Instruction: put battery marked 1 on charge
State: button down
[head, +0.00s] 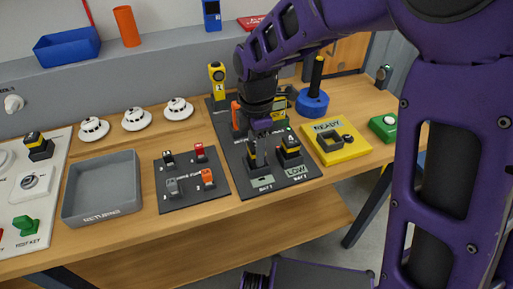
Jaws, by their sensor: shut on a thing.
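My gripper (260,160) points down over the front left bay of the dark charging board (222,128). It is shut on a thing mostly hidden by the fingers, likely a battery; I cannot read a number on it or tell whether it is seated. A black and yellow battery marked 4 (290,150) stands upright in the front right bay, just right of my gripper, behind a LOW label (297,171). A yellow handheld unit marked 2 (217,82) stands at the board's back left. Orange and yellow items behind my gripper are partly hidden.
Left of the board are a switch plate (184,196), an empty grey RETURNS tray (105,187) and a white panel (52,185) bearing a black and yellow block (38,145). Right are a yellow READY stand (350,150), a blue round base (312,104) and a green button box (384,127).

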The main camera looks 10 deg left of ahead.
jog(key=shift+f+b, duration=0.3)
jog(key=shift+f, duration=0.25)
dwell(0.4)
jog(key=shift+c, duration=2.2)
grip_release()
jog(key=shift+f, duration=0.1)
jog(key=shift+o, duration=0.6)
jog(key=shift+s, duration=0.1)
jog(key=shift+o, duration=0.5)
jog(key=shift+d+f, duration=0.1)
jog(key=shift+r+p, duration=3.1)
jog(key=shift+r, duration=0.6)
